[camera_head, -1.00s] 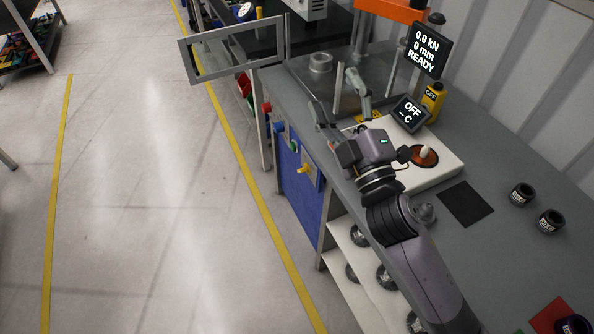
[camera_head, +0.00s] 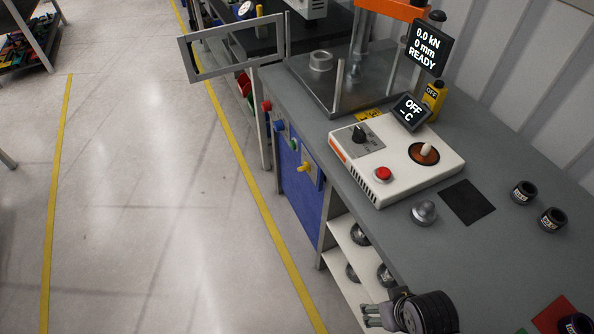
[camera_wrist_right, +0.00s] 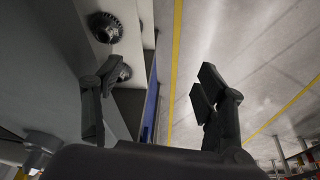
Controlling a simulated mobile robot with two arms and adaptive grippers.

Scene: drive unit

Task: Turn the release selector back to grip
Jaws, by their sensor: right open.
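A yellow selector-like handle (camera_head: 306,167) sits on the blue front panel (camera_head: 298,192) below the bench edge, beside a green button (camera_head: 293,145). My right gripper (camera_head: 372,315) is at the bottom of the head view, in front of the bench edge and well away from both. In the right wrist view (camera_wrist_right: 155,92) its fingers are spread and empty. My left gripper is not in view.
The control box also carries a red button (camera_head: 383,174) and a brown disc with a pale knob (camera_head: 424,153). A press plate (camera_head: 338,88) stands behind. Shelves with round parts (camera_head: 361,234) lie under the bench.

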